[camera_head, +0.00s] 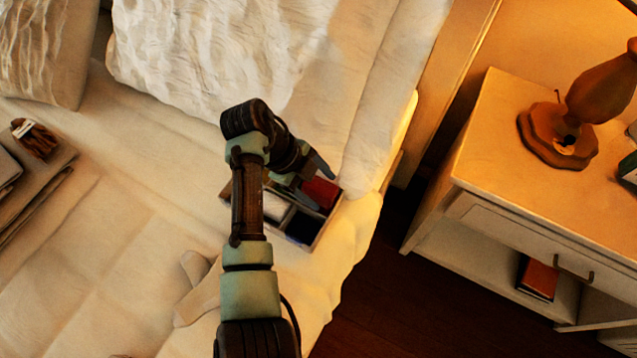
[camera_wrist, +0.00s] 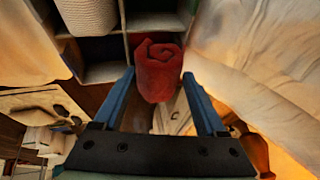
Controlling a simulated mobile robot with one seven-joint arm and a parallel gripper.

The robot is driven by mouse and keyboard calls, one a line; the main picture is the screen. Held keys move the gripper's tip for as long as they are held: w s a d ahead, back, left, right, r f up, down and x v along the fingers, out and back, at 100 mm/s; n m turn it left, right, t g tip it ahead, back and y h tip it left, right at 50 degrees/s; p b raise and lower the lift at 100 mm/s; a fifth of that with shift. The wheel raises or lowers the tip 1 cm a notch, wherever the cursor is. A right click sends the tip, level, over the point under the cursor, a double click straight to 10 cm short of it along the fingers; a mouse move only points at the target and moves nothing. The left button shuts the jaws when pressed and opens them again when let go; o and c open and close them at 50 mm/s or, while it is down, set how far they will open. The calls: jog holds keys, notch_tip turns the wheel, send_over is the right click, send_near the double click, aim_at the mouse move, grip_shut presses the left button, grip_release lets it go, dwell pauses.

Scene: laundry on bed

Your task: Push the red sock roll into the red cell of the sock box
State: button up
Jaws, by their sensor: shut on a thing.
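The red sock roll (camera_wrist: 158,72) is between the two fingers of my gripper (camera_wrist: 158,78) in the wrist view, its spiral end facing up in the picture. The sock box (camera_wrist: 105,72) lies just beyond, with grey dividers; the roll overlaps its right-hand part. In the head view the sock box (camera_head: 328,222) is on the bed near its right edge, under my gripper (camera_head: 312,184). A red patch shows at its right cell, but I cannot tell sock from cell lining there. How deep the roll sits is hidden.
A white roll (camera_wrist: 88,14) fills another cell. A pale sock (camera_head: 198,296) lies on the bed left of my arm. A white pillow (camera_head: 225,45) is behind the box. A nightstand (camera_head: 500,150) with a lamp (camera_head: 560,135) stands right, across a floor gap.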

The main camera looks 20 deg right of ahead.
jog(key=shift+f+b, duration=0.4)
jog(key=shift+f, duration=0.1)
jog(key=shift+r, duration=0.15)
jog(key=o, duration=1.3)
jog(key=shift+c, duration=0.2)
jog(key=shift+r, duration=0.1)
jog(key=v, duration=1.2)
jog(key=shift+a+r+p, duration=0.2)
jog(key=shift+r+p, duration=0.15)
